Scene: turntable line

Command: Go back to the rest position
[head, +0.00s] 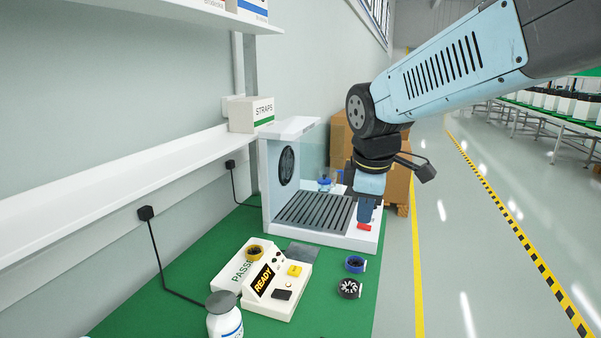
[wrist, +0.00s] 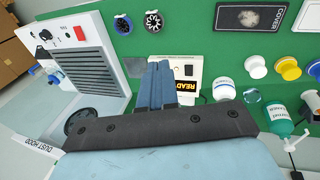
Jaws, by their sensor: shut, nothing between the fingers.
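My gripper (head: 366,217) is shut and empty. In the head view it points down at the front right corner of the white dust hood (head: 318,233), just above a red switch (head: 364,227); I cannot tell whether it touches the switch. In the wrist view the closed blue fingers (wrist: 155,82) stand in front of the green table, between the dust hood's dark grille (wrist: 84,66) and the white device with the READY sign (wrist: 187,85). The red switch shows in the wrist view (wrist: 79,33), apart from the fingers.
The READY device (head: 289,292) and two small round parts (head: 355,265) lie on the green table (head: 190,285). A white bottle (head: 224,318) stands at the front. A STRAPS box (head: 250,114) sits on the wall shelf. Cardboard boxes (head: 398,185) stand behind the hood. The floor aisle right is clear.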

